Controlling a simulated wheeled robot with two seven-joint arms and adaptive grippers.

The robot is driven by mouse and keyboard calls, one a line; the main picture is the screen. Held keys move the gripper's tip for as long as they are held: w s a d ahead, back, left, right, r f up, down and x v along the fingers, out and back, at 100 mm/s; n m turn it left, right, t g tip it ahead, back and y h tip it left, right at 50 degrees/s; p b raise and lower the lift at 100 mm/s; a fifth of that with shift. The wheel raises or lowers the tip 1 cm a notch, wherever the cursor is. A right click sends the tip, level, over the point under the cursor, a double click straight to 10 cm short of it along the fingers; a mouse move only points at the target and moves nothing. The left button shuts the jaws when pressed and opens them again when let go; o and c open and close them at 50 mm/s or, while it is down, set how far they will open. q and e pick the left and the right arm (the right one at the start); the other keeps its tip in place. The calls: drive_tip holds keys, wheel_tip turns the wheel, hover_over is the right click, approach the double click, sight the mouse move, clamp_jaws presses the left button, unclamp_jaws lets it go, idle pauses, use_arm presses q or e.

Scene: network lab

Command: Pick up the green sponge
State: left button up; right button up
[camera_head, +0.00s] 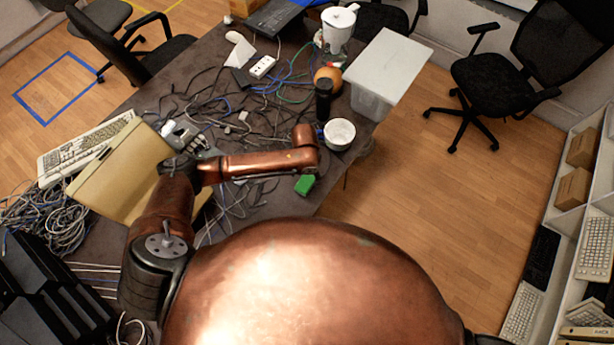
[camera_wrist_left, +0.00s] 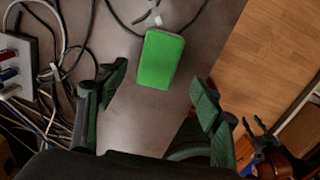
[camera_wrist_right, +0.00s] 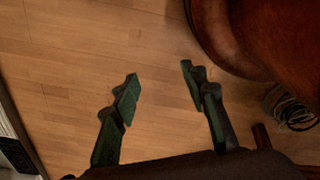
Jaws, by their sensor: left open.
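The green sponge (camera_head: 305,184) lies on the dark table near its right edge, just below the end of my left forearm in the head view. In the left wrist view, the sponge (camera_wrist_left: 160,60) lies flat ahead, between the lines of my spread left fingers. My left gripper (camera_wrist_left: 158,76) is open and empty, apart from the sponge. In the head view I cannot clearly make out its fingertips near my copper wrist. My right gripper (camera_wrist_right: 159,74) is open and empty over the wooden floor, hidden in the head view.
Loose cables (camera_head: 215,105) cover much of the table. A white bowl (camera_head: 339,134), black cylinder (camera_head: 323,98) and lidded plastic box (camera_head: 386,68) stand beyond the sponge. A tan folder-like object (camera_head: 122,172) and keyboard (camera_head: 85,148) lie left. Bare tabletop surrounds the sponge's near side.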

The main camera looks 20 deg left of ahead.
sight(304, 184)
use_arm(q)
drive_tip(key=shift+s+f, duration=0.55)
drive_tip(key=shift+f, duration=0.1)
drive_tip(key=f, duration=0.1)
drive_tip(key=w+f, duration=0.1)
drive_tip(key=f, duration=0.1)
drive_tip(key=shift+a, duration=0.1)
drive_tip(key=shift+s+f, duration=0.1)
drive_tip(key=shift+f, duration=0.9)
drive_tip(key=c, duration=0.6)
drive_tip(key=shift+c, duration=2.3)
drive_tip(key=shift+a+r, duration=0.1)
drive_tip(key=shift+r, duration=0.15)
wheel_tip(304, 184, up, 2)
drive_tip(key=shift+r, duration=0.1)
drive_tip(key=s+r, duration=0.2)
drive_tip(key=r, duration=0.1)
drive_tip(key=s+r, duration=0.1)
drive_tip(key=r, duration=0.1)
drive_tip(key=shift+s+d+r, duration=0.25)
drive_tip(key=shift+s+d, duration=0.15)
drive_tip(key=s+d+r, duration=0.1)
drive_tip(key=s+r, duration=0.4)
drive_tip(key=s, duration=0.5)
drive_tip(key=shift+d, duration=0.3)
use_arm(e)
drive_tip(key=s, duration=0.2)
drive_tip(key=shift+s, duration=0.35)
